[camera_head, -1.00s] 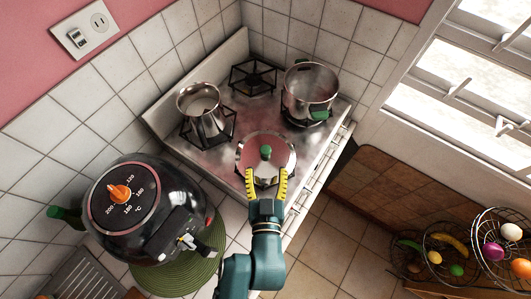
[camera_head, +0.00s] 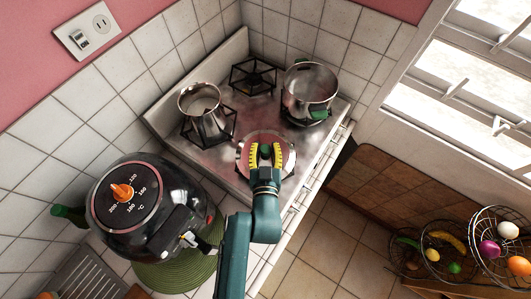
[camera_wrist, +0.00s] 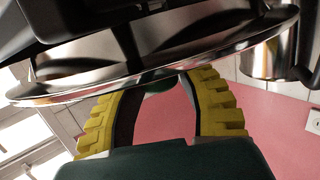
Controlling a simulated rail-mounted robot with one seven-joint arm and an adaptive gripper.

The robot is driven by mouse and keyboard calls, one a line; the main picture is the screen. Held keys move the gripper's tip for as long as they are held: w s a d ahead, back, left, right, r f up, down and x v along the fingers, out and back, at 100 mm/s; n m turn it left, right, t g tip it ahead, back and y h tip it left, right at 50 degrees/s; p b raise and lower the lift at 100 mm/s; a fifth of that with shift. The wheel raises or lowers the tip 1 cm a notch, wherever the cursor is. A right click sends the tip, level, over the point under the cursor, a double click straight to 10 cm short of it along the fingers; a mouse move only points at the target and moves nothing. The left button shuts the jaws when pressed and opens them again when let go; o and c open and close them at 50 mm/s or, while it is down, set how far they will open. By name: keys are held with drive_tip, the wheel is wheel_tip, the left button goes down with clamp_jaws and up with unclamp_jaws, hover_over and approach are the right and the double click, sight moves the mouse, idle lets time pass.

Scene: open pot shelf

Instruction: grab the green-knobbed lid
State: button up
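The shiny round lid (camera_head: 284,165) with a green knob (camera_head: 265,150) lies flat at the front of the stove in the head view. My gripper (camera_head: 265,149) reaches over it from the front, with one yellow finger on each side of the knob. The fingers have drawn in and look shut on the knob. The fingers hide part of the knob. I cannot tell whether the lid is lifted at all.
A steel pot (camera_head: 310,88) stands at the back right of the stove (camera_head: 205,158), a smaller saucepan (camera_head: 200,105) at the left. A black air fryer (camera_head: 140,232) stands front left on a green mat (camera_head: 180,277). A wire fruit basket (camera_head: 455,285) is at lower right.

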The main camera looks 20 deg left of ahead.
clamp_jaws()
drive_tip(key=shift+r, duration=0.1)
